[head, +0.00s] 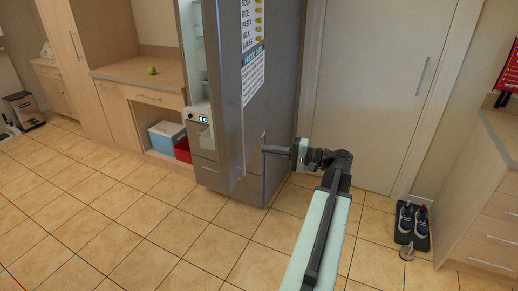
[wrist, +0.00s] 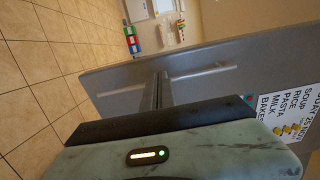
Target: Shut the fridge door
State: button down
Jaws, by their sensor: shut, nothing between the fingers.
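The grey fridge (head: 283,95) stands in the middle of the head view. Its door (head: 228,80) is ajar, and the lit interior with a small display shows at its left. Papers with printed lists hang on the door's outer face. My gripper (head: 266,149) is shut and empty, its tip close to the door's outer face. I cannot tell whether the tip touches the door.
A closed door (head: 385,90) is behind my arm. Shoes (head: 411,220) and a doorstop (head: 407,253) lie at the right. The tiled floor (head: 110,230) at the front left is clear.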

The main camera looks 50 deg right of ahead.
aim_at(228, 144)
jog(key=x, duration=1.2)
jog(key=shift+w, duration=0.1)
